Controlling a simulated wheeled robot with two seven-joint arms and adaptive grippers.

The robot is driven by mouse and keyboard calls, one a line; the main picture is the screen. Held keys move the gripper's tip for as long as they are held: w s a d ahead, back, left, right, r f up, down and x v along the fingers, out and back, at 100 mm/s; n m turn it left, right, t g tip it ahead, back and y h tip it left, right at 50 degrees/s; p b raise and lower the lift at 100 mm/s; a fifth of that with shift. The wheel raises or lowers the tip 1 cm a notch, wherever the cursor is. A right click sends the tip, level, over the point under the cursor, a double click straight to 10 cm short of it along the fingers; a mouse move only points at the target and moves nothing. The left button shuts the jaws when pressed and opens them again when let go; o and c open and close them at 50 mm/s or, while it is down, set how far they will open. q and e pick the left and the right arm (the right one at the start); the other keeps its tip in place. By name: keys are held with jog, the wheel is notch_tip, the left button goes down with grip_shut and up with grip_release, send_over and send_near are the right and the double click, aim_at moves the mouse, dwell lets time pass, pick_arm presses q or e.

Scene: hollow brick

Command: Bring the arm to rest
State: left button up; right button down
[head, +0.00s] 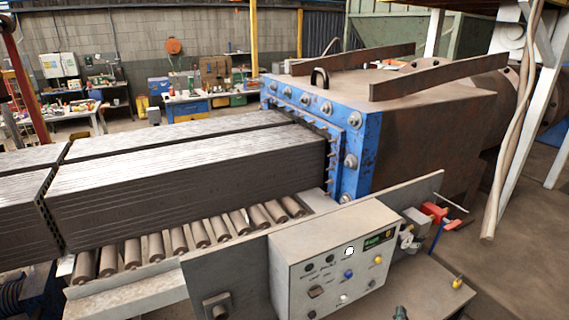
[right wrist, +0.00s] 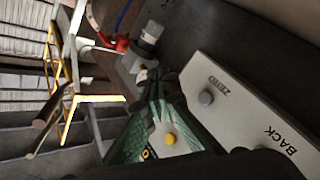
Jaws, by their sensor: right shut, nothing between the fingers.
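My right gripper (head: 400,313) just shows as a small dark tip at the bottom edge of the head view, below and right of the control box (head: 290,272). It is shut and empty. In the right wrist view the dark gripper (right wrist: 170,82) is beside the light control panel (right wrist: 240,100), which has the words ZERO and BACK next to its buttons. I cannot tell how near the fingers are to the panel. Most of the right arm is out of the head view. My left gripper is not in view.
A red valve (head: 434,212) and gauge (head: 407,240) sit right of the box. Long grey hollow clay columns (head: 180,180) lie on rollers (head: 182,238), leading from the blue-fronted extruder (head: 372,150). Open floor (head: 525,225) shows at the right.

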jog(key=s+d+f+m+g+y, duration=0.1)
jog(key=s+d+f+m+g, duration=0.2)
jog(key=s+f, duration=0.5)
jog(key=s+d+f+m+g+y, duration=0.1)
jog(key=s+d+f+m+g, duration=0.1)
jog(key=s+f+g, duration=0.55)
jog(key=s+a+f+n+g+y, duration=0.1)
jog(key=s+a+f+y, duration=0.3)
jog(key=s, duration=0.5)
jog(key=s+a+f+n+g+y, duration=0.1)
jog(key=s+a+f+g, duration=0.1)
jog(key=s+a, duration=0.6)
notch_tip(320, 180, down, 29)
jog(key=s, duration=0.3)
jog(key=s+f+g+y, duration=0.1)
jog(key=s+f+g, duration=0.1)
jog(key=s+f, duration=1.5)
jog(key=s, duration=0.2)
jog(key=shift+s+f+n, duration=0.35)
jog(key=shift+f+n, duration=0.05)
